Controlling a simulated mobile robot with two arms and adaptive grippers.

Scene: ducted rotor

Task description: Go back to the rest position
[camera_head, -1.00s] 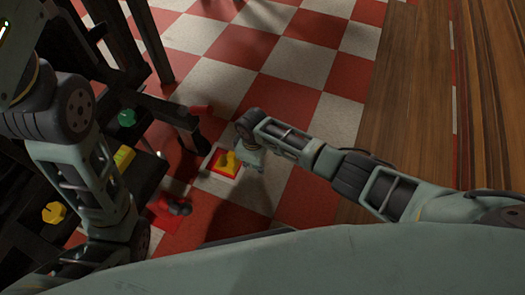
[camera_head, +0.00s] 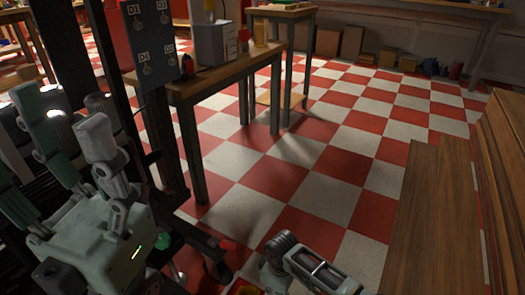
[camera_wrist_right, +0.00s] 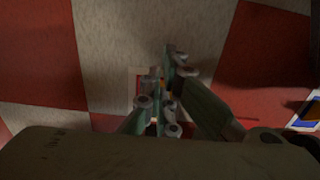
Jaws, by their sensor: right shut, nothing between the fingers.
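My left gripper (camera_head: 62,120) is in the left of the head view, its fingers pointing up and spread apart, with nothing seen between them. Its pale green palm has a small lit green strip. My right arm (camera_head: 315,272) comes in at the bottom of the head view, and its gripper is out of that view. In the right wrist view my right gripper (camera_wrist_right: 160,98) points at the checkered floor. Its fingers are closed together and empty. They partly cover a small white-edged red panel (camera_wrist_right: 139,78) on the floor.
A wooden table (camera_head: 225,78) with a dark hook board (camera_head: 148,45) and a grey-white box (camera_head: 213,42) stands beyond my left gripper. A wooden bench (camera_head: 425,225) is at the right. A blue-and-white-edged panel (camera_wrist_right: 303,122) lies right in the wrist view.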

